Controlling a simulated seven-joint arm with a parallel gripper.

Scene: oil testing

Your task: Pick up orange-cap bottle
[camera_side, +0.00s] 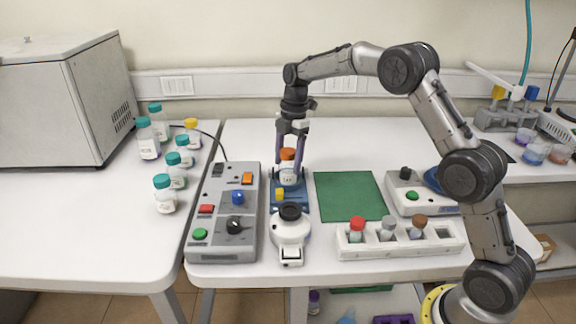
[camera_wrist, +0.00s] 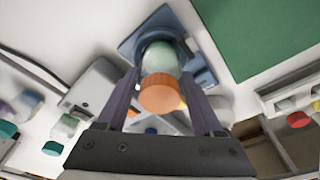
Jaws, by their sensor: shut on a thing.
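The orange-cap bottle (camera_side: 287,169) stands upright at the blue device (camera_side: 303,197) behind the white instrument. My gripper (camera_side: 289,172) points down from above, with its fingers on both sides of the bottle, shut on it. In the wrist view the orange cap (camera_wrist: 159,95) and pale bottle body show between the two fingers of my gripper (camera_wrist: 164,108). The blue device (camera_wrist: 140,45) lies behind the bottle there. I cannot tell whether the bottle's base touches the device.
A grey control box (camera_side: 222,215) stands left of the bottle, and a white instrument (camera_side: 290,236) in front. A green mat (camera_side: 348,196) lies clear to the right. A white rack (camera_side: 400,242) holds capped bottles. Several teal-cap bottles (camera_side: 165,195) stand on the left table.

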